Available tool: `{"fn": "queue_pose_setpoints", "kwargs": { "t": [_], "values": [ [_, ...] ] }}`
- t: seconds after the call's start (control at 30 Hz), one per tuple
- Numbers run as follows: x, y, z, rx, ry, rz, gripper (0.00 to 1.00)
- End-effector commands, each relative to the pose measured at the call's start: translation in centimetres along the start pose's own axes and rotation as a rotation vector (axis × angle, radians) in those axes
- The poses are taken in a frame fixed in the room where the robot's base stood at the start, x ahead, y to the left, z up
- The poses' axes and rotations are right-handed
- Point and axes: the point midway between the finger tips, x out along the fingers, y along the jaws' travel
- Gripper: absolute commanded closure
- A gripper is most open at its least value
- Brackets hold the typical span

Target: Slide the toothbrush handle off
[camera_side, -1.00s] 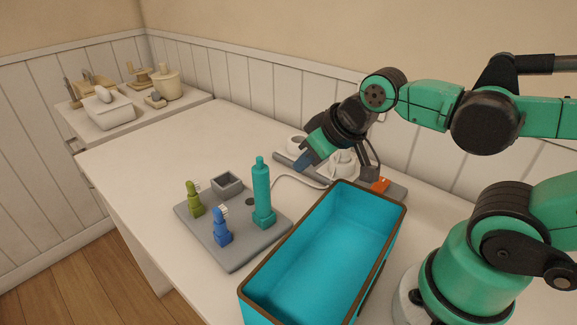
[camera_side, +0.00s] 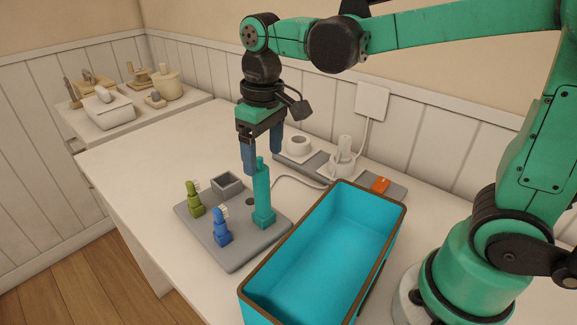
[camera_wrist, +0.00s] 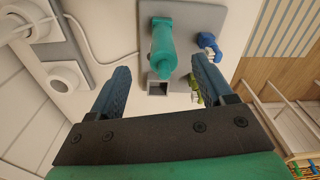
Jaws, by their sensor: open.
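The teal toothbrush handle (camera_side: 262,192) stands upright on a grey base plate (camera_side: 234,256). In the wrist view the handle (camera_wrist: 162,45) is seen from above, between the lines of my two fingers. My gripper (camera_side: 262,168) points down over the handle's top with its blue fingers open and apart. In the wrist view my gripper (camera_wrist: 160,82) is empty. The handle's tip is at about fingertip height, and contact cannot be told. A blue brush head (camera_side: 221,229) and a green brush head (camera_side: 194,200) stand on the same plate.
A grey square cup (camera_side: 227,183) sits on the plate. A teal bin with a brown rim (camera_side: 394,222) stands right of the plate. Behind are a grey strip with white holders (camera_side: 342,166), an orange switch (camera_side: 380,185) and a cable. The table's left part is clear.

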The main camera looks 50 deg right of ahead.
Motion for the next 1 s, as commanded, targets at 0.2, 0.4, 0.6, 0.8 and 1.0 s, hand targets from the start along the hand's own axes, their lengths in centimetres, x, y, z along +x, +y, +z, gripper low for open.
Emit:
{"fn": "queue_pose_setpoints", "kwargs": {
  "t": [0.2, 0.4, 0.6, 0.8, 1.0],
  "values": [
    [0.7, -0.3, -0.6, -0.014, -0.049, -0.002, 0.26],
    [3.0, -0.3, -0.4, -0.013, -0.048, -0.002, 0.26],
    [5.1, -0.3, -0.3, -0.013, -0.047, -0.002, 0.26],
    [5.8, -0.3, -0.2, -0.013, -0.047, -0.002, 0.26],
    [5.8, -0.3, -0.2, -0.013, -0.047, -0.002, 0.29]
  ]
}}
